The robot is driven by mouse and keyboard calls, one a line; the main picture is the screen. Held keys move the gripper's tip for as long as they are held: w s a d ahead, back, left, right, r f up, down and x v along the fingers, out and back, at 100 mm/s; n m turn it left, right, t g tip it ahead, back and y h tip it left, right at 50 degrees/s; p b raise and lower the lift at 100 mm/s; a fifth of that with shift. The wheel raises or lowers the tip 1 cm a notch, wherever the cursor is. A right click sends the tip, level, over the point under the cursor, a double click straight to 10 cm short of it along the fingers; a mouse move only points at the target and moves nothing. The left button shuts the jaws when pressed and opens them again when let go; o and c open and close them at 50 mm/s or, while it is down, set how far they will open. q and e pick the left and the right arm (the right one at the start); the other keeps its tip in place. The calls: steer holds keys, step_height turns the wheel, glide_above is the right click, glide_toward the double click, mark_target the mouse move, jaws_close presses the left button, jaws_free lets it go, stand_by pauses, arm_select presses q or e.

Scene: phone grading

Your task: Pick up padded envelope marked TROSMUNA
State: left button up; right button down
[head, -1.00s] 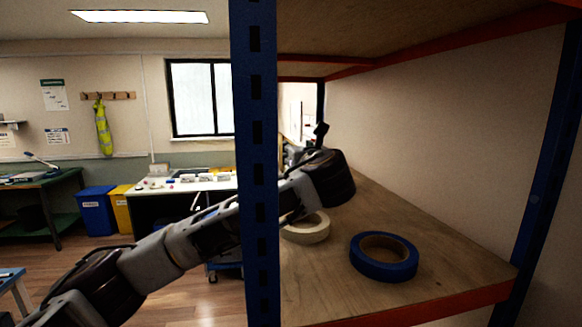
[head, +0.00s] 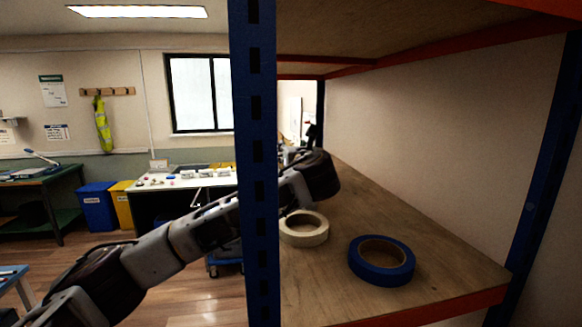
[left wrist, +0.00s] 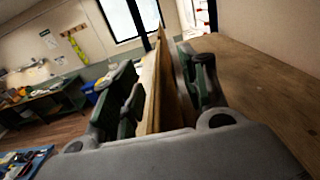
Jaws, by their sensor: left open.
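My left gripper (left wrist: 156,72) is open in the left wrist view, with its two green-padded fingers apart. A flat tan piece (left wrist: 168,98), seen nearly edge-on, stands between the fingers. It may be the padded envelope or another board-like thing; no TROSMUNA marking is readable. In the head view my left arm reaches behind the blue post and over the shelf. Its forward end hides most of the gripper there, and no envelope can be made out. My right gripper is in neither view.
The wooden shelf (head: 430,255) carries a cream tape roll (head: 304,239) close to my arm and a blue tape roll (head: 381,279) nearer the front. A blue upright post (head: 254,120) crosses in front of my arm. A shelf board (head: 400,30) hangs above.

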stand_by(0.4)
arm_select(q)
jaws_close()
